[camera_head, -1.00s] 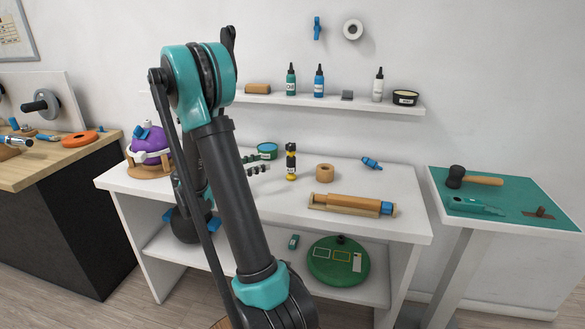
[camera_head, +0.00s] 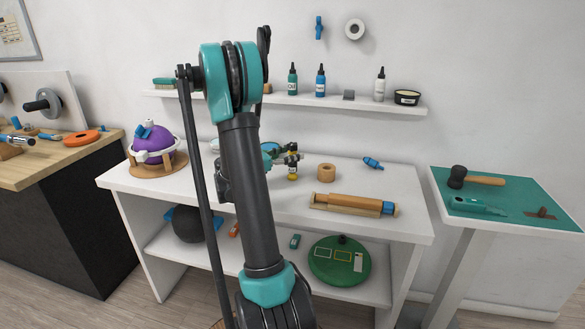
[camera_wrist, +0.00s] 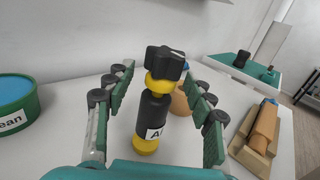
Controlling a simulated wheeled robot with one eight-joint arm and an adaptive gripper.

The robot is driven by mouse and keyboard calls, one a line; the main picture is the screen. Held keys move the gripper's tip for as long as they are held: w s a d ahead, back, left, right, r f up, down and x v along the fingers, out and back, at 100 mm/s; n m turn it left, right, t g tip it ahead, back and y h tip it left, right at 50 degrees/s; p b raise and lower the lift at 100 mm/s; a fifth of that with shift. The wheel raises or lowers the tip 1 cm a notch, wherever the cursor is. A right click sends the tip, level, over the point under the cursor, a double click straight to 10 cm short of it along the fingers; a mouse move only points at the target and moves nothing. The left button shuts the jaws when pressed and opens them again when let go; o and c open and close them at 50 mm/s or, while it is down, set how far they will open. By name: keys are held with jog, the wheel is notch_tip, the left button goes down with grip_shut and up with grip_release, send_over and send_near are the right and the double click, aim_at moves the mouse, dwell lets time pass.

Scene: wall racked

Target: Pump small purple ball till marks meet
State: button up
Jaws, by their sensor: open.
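The purple ball (camera_head: 148,138) sits in a wooden ring stand at the left end of the white workbench, with a light band around it and a blue part on top. Whether it bears marks is too small to tell. A small black-and-yellow cylinder (camera_head: 292,166) with a dark lobed knob stands upright on the bench. It also shows in the wrist view (camera_wrist: 152,112), its label partly readable as "A". My gripper (camera_wrist: 158,76) is open, its green-padded fingers on either side of the cylinder with gaps showing. In the head view my gripper (camera_head: 278,153) is partly hidden by my arm.
A tan ring (camera_head: 326,173), a wooden block tool (camera_head: 352,204) and a blue fitting (camera_head: 373,163) lie to the right. A green "Clean" tub (camera_wrist: 14,108) is at left in the wrist view. A shelf (camera_head: 330,104) with bottles hangs above.

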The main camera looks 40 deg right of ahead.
jog(key=shift+d, duration=0.2)
grip_shut()
dwell(0.3)
